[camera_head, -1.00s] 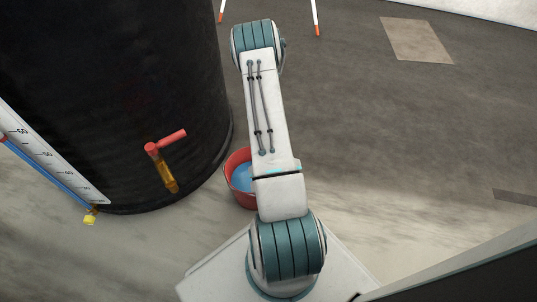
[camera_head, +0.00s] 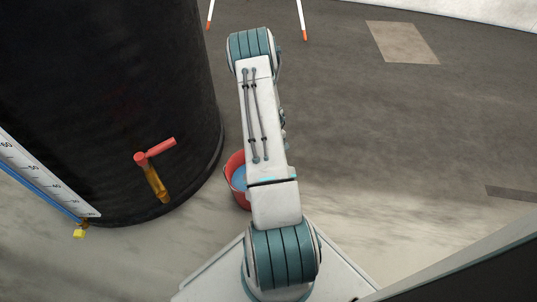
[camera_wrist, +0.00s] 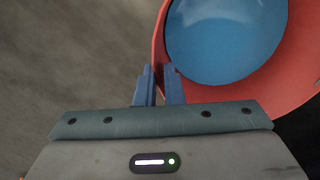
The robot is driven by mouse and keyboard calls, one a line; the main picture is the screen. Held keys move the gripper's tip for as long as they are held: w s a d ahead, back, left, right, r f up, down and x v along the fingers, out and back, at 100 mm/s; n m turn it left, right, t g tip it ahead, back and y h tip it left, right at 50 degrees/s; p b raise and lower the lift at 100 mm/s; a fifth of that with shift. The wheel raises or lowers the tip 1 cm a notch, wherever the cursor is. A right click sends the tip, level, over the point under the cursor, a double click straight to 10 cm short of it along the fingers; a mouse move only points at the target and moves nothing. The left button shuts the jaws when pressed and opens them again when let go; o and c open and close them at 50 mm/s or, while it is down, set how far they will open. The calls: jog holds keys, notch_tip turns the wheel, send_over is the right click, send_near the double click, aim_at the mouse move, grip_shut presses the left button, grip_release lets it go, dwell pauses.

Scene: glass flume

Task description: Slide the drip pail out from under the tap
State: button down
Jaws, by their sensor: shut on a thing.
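The drip pail (camera_head: 233,169) is red with blue liquid in it. In the head view it stands on the floor right of the dark tank, partly hidden by my arm. The tap (camera_head: 152,176), with a red handle and a yellow-brown spout, is on the tank's front, left of the pail. The pail is not below the spout in this view. In the wrist view my gripper (camera_wrist: 159,82) is shut on the left wall of the pail (camera_wrist: 296,85), with the blue fingers at its rim. My gripper is hidden behind my arm in the head view.
The large black tank (camera_head: 105,90) fills the left side. A white scale with a blue edge (camera_head: 45,185) leans at the far left. White legs with orange tips (camera_head: 303,22) stand at the back. The grey floor right of my arm is open.

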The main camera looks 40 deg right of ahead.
jog(key=shift+d, duration=0.35)
jog(key=c, duration=1.5)
grip_release()
jog(key=shift+a+f, duration=0.1)
jog(key=shift+a, duration=0.15)
notch_tip(320, 180, up, 14)
jog(key=p, duration=0.5)
jog(key=shift+d+p, duration=0.1)
jog(key=shift+p, duration=0.2)
